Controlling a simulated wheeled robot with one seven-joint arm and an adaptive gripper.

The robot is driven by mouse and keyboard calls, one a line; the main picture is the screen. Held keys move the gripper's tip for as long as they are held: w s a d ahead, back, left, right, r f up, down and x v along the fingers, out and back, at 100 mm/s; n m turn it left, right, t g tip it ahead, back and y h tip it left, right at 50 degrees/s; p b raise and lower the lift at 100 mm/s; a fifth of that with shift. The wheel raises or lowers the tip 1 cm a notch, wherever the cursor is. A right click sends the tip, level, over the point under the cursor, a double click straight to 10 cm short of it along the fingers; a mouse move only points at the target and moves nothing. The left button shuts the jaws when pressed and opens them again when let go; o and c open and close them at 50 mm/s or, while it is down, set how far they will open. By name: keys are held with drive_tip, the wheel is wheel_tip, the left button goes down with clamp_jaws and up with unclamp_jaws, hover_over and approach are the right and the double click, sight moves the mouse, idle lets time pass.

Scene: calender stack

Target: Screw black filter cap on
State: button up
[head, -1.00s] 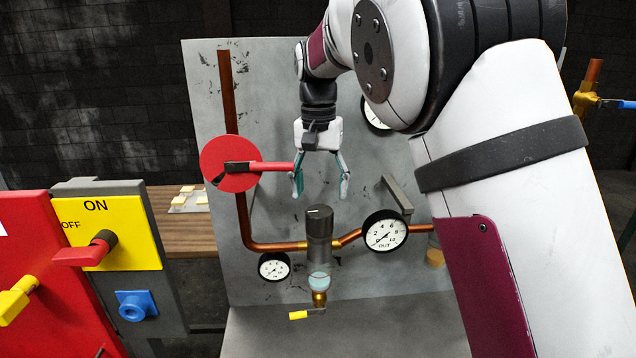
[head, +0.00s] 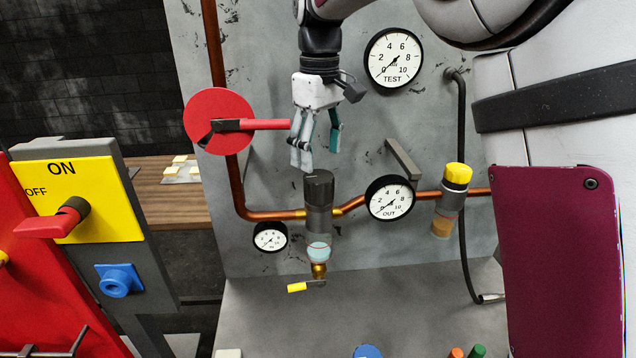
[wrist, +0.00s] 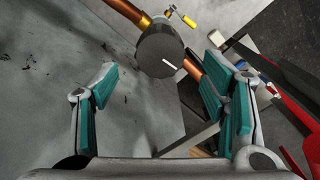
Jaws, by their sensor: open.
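The black filter cap (head: 319,186) sits on top of the grey filter housing (head: 318,222), which is joined to the copper pipe on the panel. Whether the cap is tight cannot be told. A clear bowl (head: 318,252) is below the housing. My gripper (head: 317,160) is open and empty, just above the cap and close to it in the head view. In the wrist view, the cap (wrist: 160,52) shows its round top with a white mark, ahead of and between the two teal-padded fingers (wrist: 160,95), apart from both.
A red handle on a red disc (head: 218,122) is close to the left of my gripper. A bracket (head: 403,158) and the OUT gauge (head: 390,198) stand right of the filter. A yellow-capped filter (head: 453,188) is further right. A yellow-handled drain valve (head: 306,286) hangs below.

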sight(319, 176)
drive_tip(key=n+b, duration=0.1)
drive_tip(key=n, duration=0.2)
drive_tip(key=n+b, duration=0.2)
drive_tip(key=shift+w+f+n, duration=0.15)
drive_tip(key=shift+n, duration=0.25)
drive_tip(key=n+b, duration=0.3)
drive_tip(key=n, duration=0.1)
drive_tip(key=shift+n, duration=0.3)
drive_tip(key=shift+f+n+b, duration=0.2)
drive_tip(key=shift+n+b, duration=0.1)
drive_tip(key=shift+b, duration=0.1)
drive_tip(key=shift+f+b, duration=1.05)
drive_tip(key=shift+f, duration=2.15)
drive_tip(key=shift+c, duration=0.3)
drive_tip(key=c, duration=0.9)
drive_tip(key=shift+c, duration=0.7)
